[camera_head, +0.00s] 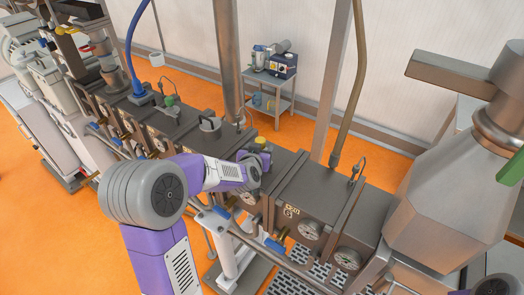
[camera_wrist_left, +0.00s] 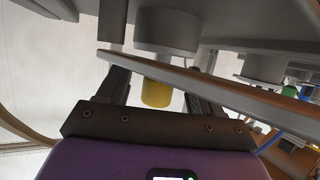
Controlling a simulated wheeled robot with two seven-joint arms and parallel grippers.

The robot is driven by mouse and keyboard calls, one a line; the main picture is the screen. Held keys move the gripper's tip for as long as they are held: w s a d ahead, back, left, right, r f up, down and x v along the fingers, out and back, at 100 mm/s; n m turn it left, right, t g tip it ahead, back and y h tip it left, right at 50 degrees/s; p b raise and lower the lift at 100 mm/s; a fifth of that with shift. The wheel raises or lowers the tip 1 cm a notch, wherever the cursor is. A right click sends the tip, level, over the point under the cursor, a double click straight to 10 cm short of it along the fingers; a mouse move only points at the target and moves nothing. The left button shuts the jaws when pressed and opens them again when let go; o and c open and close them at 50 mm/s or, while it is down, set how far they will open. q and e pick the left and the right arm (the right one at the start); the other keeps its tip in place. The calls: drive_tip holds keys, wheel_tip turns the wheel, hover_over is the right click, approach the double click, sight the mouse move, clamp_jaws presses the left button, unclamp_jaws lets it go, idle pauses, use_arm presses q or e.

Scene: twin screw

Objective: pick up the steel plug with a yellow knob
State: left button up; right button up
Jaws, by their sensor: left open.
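The steel plug's yellow knob (camera_head: 261,141) shows on top of the machine barrel in the head view, just beyond my left gripper (camera_head: 252,165). In the left wrist view the yellow knob (camera_wrist_left: 157,93) is between the two fingers of my left gripper (camera_wrist_left: 157,85), with a gap on each side. The gripper is open, and contact with the knob is not visible. A grey steel cylinder (camera_wrist_left: 166,32) shows in line with the knob, and a slanting bar crosses between them in the picture. My right gripper is not in view.
The long steel machine barrel (camera_head: 315,188) runs diagonally, with gauges (camera_head: 308,229) and a thin pipe along its near side. A large steel hopper (camera_head: 440,200) stands at the right. A small cart (camera_head: 268,92) is behind, with open orange floor around it.

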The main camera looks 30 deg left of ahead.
use_arm(q)
drive_tip(key=shift+x, duration=2)
drive_tip(key=shift+r, duration=0.1)
drive_tip(key=shift+s, duration=0.1)
drive_tip(key=shift+c, duration=0.5)
drive_tip(key=c, duration=1.1)
